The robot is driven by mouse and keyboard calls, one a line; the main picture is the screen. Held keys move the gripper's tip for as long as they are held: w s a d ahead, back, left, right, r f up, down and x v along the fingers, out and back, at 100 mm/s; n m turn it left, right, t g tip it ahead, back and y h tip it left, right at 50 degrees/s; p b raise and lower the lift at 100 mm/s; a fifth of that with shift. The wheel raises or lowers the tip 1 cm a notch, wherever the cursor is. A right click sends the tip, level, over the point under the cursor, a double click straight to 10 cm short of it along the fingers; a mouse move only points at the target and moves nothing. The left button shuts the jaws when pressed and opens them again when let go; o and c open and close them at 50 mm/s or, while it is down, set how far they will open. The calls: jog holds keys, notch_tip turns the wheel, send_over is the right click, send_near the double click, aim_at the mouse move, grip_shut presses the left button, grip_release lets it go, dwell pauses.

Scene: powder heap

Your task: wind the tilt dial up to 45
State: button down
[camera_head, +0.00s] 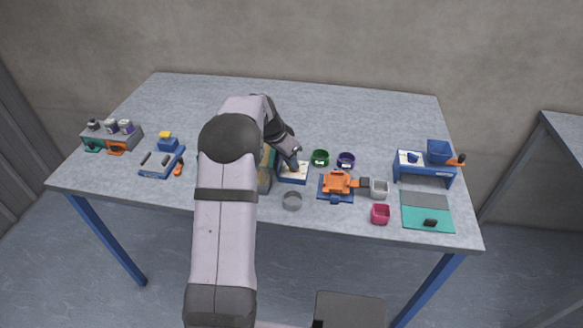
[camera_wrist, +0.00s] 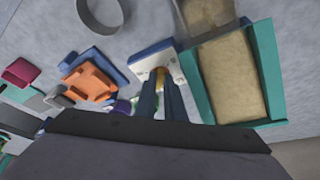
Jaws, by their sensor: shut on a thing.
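The tilt dial's white-topped blue box (camera_head: 297,179) stands near the middle of the table. It also shows in the wrist view (camera_wrist: 145,67). The scale and the dial's reading cannot be made out. Right beside the box is a teal-framed tray (camera_wrist: 266,62) with a tan bed in it, mostly hidden by my arm in the head view.
A grey ring (camera_head: 292,201) lies in front of the box. Green (camera_head: 320,158) and purple (camera_head: 346,160) bowls and an orange device (camera_head: 338,183) stand to its right. Farther right are a pink cup (camera_head: 380,214) and a blue hopper stand (camera_head: 425,172). The table's back is clear.

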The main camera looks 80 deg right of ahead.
jog(key=shift+m, duration=0.3)
jog(key=c, duration=1.8)
grip_release()
jog(key=shift+c, duration=0.2)
jog(key=shift+r, duration=0.1)
